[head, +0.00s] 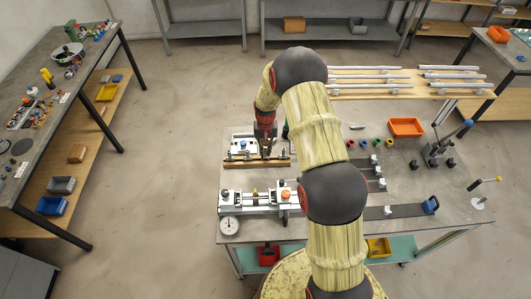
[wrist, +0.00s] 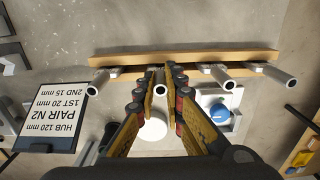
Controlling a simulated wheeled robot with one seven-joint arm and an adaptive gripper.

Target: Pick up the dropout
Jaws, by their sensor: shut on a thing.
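A wooden rack (wrist: 120,59) holds several grey metal pieces with round, tube-like ends; it also shows in the head view (head: 240,163). I take these pieces for the dropouts. My gripper (wrist: 161,77) is at the rack, with its two fingers shut on one dropout (wrist: 160,89). That dropout's round end shows between the yellow finger pads, and it still appears to be at the rack. Other dropouts stand to the left (wrist: 98,84) and right (wrist: 222,76). In the head view my gripper (head: 266,150) is small over the rack, and the held piece cannot be made out.
A sign (wrist: 50,110) reading "HUB 120 mm, PAIR N2, 1ST 20 mm, 2ND 15 mm" stands left in the wrist view. A blue-knobbed device (wrist: 220,112) is close on the right. A jig with a dial gauge (head: 229,225) lies in front of the rack. An orange bin (head: 406,127) is farther right.

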